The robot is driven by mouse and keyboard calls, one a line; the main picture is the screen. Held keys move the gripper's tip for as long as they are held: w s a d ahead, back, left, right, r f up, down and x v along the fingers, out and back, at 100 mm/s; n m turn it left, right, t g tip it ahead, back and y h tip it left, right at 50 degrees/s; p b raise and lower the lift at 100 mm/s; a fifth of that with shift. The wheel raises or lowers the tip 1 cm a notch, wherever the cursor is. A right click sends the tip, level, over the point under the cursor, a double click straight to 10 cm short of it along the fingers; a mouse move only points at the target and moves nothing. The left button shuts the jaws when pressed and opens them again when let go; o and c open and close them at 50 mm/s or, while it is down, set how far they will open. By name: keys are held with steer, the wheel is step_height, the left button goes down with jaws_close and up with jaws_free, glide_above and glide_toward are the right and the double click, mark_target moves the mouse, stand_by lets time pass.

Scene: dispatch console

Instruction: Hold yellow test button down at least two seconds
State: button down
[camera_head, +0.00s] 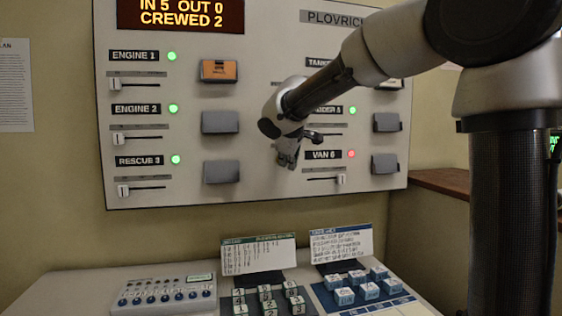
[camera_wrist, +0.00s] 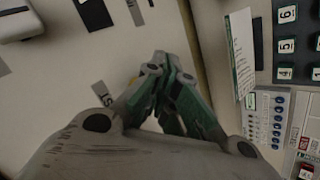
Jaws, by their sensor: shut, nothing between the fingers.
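My gripper (camera_head: 288,158) is in front of the lower middle of the upright wall panel (camera_head: 265,178), left of the VAN 6 label (camera_head: 324,155). In the wrist view, the fingertips of my gripper (camera_wrist: 163,66) are together and hold nothing. The fingers have green inner faces. Whether the tips touch the panel cannot be told. My arm hides part of the panel's right side.
A desk console below holds a grey box with round buttons (camera_head: 165,294), numbered keys (camera_head: 268,301), blue-based keys (camera_head: 360,287) and two upright cards (camera_head: 258,254). The panel has label rows, sliders, green lamps, a red lamp (camera_head: 351,154) and grey covers (camera_head: 220,122).

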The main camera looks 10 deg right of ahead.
steer(key=shift+w, duration=0.3)
steer(key=shift+w, duration=0.4)
stand_by(2.6)
steer(key=shift+s, duration=0.1)
stand_by(0.7)
steer(key=shift+s, duration=0.7)
steer(key=shift+s, duration=0.1)
steer(key=shift+s, duration=2.45)
